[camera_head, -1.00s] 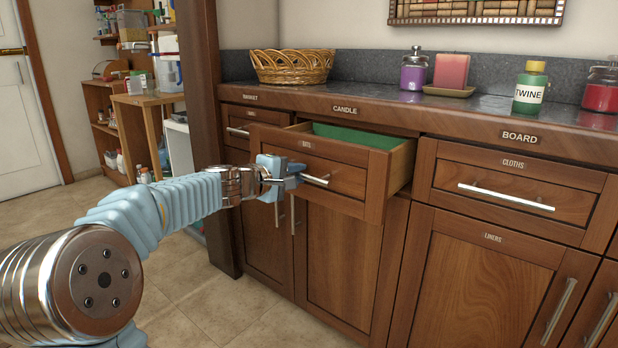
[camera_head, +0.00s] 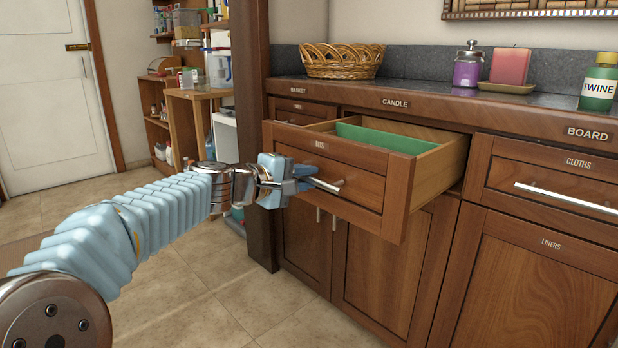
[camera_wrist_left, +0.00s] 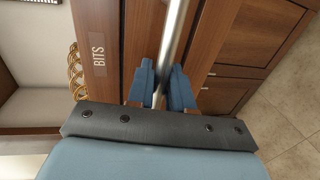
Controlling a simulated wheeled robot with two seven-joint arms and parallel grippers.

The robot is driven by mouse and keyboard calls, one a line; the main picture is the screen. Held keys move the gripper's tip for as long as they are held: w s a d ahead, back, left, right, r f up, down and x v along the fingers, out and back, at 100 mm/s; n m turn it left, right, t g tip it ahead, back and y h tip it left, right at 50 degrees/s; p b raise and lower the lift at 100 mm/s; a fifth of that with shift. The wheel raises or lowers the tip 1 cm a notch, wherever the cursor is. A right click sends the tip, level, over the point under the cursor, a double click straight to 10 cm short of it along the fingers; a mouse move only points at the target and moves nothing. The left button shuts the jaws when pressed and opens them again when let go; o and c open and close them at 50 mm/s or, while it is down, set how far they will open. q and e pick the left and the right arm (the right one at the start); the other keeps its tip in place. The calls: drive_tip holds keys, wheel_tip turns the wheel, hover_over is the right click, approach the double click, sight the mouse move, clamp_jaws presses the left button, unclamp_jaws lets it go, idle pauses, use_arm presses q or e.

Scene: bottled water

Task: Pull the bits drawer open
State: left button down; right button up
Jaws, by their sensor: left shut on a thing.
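The bits drawer (camera_head: 345,180) is wooden with a BITS label and stands well out from the cabinet, with its green inside showing. Its metal bar handle (camera_head: 327,185) runs across the front. My left gripper (camera_head: 302,175) is shut on the left part of this handle. In the left wrist view the handle (camera_wrist_left: 174,45) passes between the two blue fingers of my left gripper (camera_wrist_left: 162,85), beside the BITS label. My right gripper is in neither view.
The CLOTHS drawer (camera_head: 545,182) to the right is closed. The counter above holds a wicker basket (camera_head: 342,60), a purple jar (camera_head: 468,65), a pink candle (camera_head: 510,66) and a green twine bottle (camera_head: 599,83). Tiled floor (camera_head: 215,290) is clear in front of the cabinets.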

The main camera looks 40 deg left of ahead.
use_arm(q)
drive_tip(key=c, duration=1.2)
unclamp_jaws()
drive_tip(key=p+v, duration=0.1)
drive_tip(key=v, duration=1.3)
drive_tip(key=shift+a, duration=0.1)
